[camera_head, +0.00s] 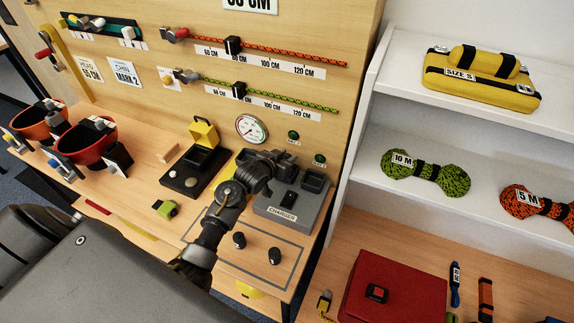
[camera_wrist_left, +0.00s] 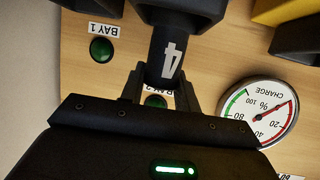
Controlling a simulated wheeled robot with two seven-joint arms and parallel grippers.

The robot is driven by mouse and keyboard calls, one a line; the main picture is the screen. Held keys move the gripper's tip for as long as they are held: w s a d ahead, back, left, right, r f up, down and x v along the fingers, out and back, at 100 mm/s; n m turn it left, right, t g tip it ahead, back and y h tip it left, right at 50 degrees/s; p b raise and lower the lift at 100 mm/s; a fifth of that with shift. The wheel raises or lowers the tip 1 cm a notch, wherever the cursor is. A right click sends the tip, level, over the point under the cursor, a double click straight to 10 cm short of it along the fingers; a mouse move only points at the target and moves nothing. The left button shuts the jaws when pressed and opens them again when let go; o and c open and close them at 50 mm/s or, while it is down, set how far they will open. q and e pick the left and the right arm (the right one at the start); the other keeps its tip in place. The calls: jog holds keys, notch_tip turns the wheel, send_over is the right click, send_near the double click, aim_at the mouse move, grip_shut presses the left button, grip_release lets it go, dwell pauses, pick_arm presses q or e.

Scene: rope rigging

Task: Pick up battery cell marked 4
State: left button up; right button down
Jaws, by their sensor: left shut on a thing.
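My left gripper (camera_wrist_left: 165,92) is shut on the battery cell marked 4 (camera_wrist_left: 172,58), a dark cylinder with a white number, seen upside down in the left wrist view. In the head view the left gripper (camera_head: 268,166) is over the back left of the grey charger (camera_head: 282,216), and the cell is hidden there. A dark block touches or overlaps the cell's far end in the wrist view; I cannot tell whether the cell sits in a bay. Two other dark cylinders (camera_head: 238,240) stand in the outlined area in front. My right gripper is not in view.
A round charge gauge (camera_head: 251,128) and green bay lights (camera_head: 293,135) are on the wooden wall behind. A black tray with a yellow lidded box (camera_head: 204,134) stands left of the charger. White shelving (camera_head: 361,135) closes off the right.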

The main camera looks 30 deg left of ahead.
pick_arm(q)
jog(key=w+r+v, duration=0.1)
jog(key=r+v, duration=0.2)
jog(key=v, duration=1.3)
jog(key=shift+a, duration=0.4)
